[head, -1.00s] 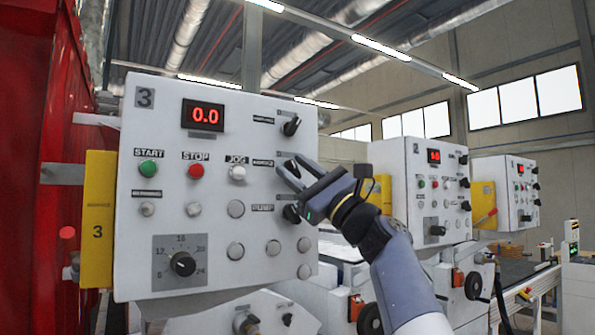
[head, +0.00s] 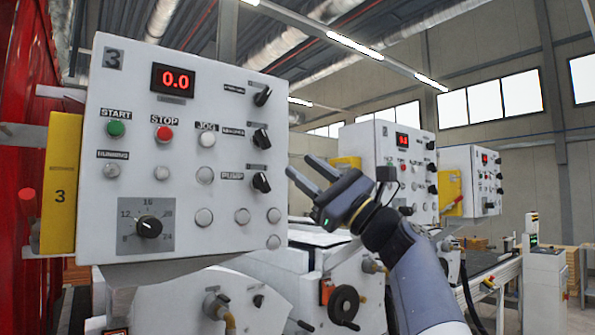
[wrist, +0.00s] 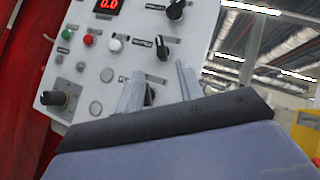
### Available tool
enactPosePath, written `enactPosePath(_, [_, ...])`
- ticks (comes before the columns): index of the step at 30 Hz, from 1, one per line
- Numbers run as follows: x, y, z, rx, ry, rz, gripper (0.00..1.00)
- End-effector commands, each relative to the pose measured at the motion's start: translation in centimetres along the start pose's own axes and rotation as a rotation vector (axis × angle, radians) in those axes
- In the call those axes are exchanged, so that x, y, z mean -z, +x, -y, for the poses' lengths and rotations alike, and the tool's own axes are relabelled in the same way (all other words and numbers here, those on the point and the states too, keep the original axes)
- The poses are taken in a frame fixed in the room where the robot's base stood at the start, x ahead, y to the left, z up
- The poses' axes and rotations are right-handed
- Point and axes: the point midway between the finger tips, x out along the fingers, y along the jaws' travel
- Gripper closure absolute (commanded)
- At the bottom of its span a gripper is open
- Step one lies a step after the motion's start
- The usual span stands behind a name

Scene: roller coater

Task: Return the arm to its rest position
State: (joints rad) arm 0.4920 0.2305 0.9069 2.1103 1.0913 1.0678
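My gripper (head: 304,168) is in the middle of the head view, just right of the white control panel (head: 140,85) marked 3. Its two fingers are apart with nothing between them. In the wrist view my gripper (wrist: 158,78) also shows two separated fingers, with the panel (wrist: 125,72) beyond them. A black knob there is partly hidden between the fingers. In the head view the three black selector knobs on the panel's right side are uncovered, including the PUMP knob (head: 261,182). The panel display (head: 173,80) reads 0.0.
A yellow box (head: 63,182) is on the panel's left side, near a red wall (head: 22,100). Two similar panels (head: 375,150) (head: 470,175) stand further back at the right. White machinery with a black handwheel (head: 343,304) lies below my arm.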

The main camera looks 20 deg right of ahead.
Motion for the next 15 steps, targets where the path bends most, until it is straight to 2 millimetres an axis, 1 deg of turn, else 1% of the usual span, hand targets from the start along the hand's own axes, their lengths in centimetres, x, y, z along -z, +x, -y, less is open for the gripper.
enactPosePath(10, [-0.1,0.2,0.1,-0.001,0.000,0.000,0.65])
enactPosePath(13, [-0.1,1.1,0.1,-0.002,0.001,0.001,0.65])
enactPosePath(15, [-0.2,2.1,0.2,-0.002,0.001,0.002,0.65])
